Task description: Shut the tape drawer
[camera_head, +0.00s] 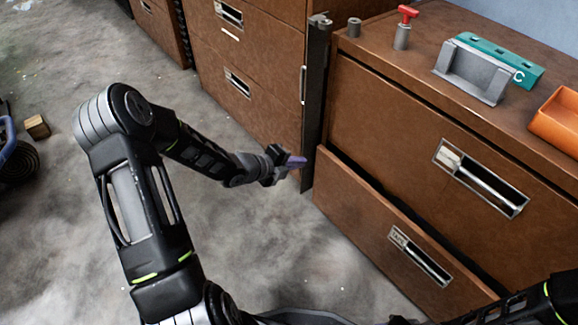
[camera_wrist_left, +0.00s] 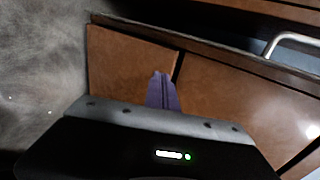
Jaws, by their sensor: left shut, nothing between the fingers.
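The lower drawer (camera_head: 395,240) of the right brown cabinet stands partly out, with a dark gap along its top edge. It has a label holder and a recessed pull (camera_head: 420,256); I cannot read the label, so I cannot confirm it is the tape drawer. My left gripper (camera_head: 298,161) is shut and empty, near the far upper corner of this drawer's front. Contact cannot be told. In the left wrist view its purple fingers (camera_wrist_left: 162,92) are together before brown panels (camera_wrist_left: 130,60). Part of my right arm shows at bottom right; its gripper is not visible.
The upper drawer (camera_head: 430,150) looks closed. The cabinet top holds a red-topped post (camera_head: 403,28), a grey bracket (camera_head: 470,75), a teal block (camera_head: 520,65) and an orange bin (camera_head: 560,120). Another cabinet (camera_head: 260,60) stands behind. Grey floor (camera_head: 270,240) before the drawer is open.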

